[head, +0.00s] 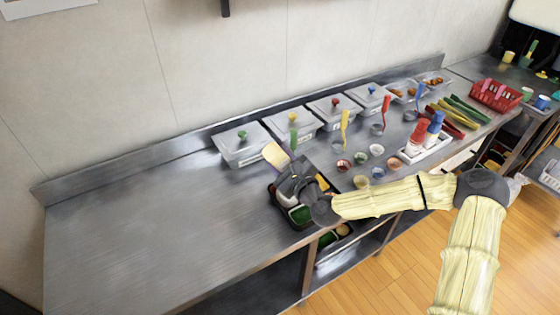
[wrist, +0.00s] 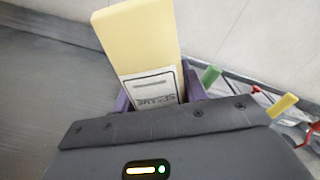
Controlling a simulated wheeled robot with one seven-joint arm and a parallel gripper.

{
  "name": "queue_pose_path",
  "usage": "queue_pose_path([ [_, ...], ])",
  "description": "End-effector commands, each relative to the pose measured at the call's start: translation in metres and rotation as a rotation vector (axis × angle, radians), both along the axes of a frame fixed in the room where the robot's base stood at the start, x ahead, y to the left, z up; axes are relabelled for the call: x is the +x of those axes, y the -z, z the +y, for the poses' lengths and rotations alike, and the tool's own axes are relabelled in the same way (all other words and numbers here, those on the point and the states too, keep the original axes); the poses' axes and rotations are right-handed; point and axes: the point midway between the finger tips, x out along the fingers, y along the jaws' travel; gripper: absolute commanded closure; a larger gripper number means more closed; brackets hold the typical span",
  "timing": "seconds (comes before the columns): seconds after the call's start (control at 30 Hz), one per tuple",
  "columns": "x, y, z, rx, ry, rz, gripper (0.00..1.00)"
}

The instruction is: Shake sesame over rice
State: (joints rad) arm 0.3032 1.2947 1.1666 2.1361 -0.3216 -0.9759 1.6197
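A pale yellow sesame shaker (head: 275,155) with a white label is held in my gripper (head: 286,170). In the wrist view the shaker (wrist: 140,45) stands between the purple fingers (wrist: 158,92), which close on its sides. The shaker is tilted in the head view, above a black bento tray (head: 305,226) near the counter's front edge. White rice (head: 287,197) shows in part in the tray, beside a green food compartment. My gripper and wrist hide much of the tray. I cannot see whether sesame lies on the rice.
Lidded clear containers (head: 240,149) line the back of the counter. Squeeze bottles (head: 418,131) stand in a white tray farther right. The left counter (head: 140,220) is clear.

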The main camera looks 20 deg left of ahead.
Motion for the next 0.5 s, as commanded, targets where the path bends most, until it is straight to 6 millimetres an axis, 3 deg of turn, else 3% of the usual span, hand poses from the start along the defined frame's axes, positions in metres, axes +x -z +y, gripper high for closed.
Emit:
queue_pose_path([
  [0.3, 0.000, -0.035, 0.000, 0.001, 0.000, 0.001, 0.62],
  [0.5, 0.000, -0.047, 0.000, 0.000, 0.000, 0.000, 0.62],
])
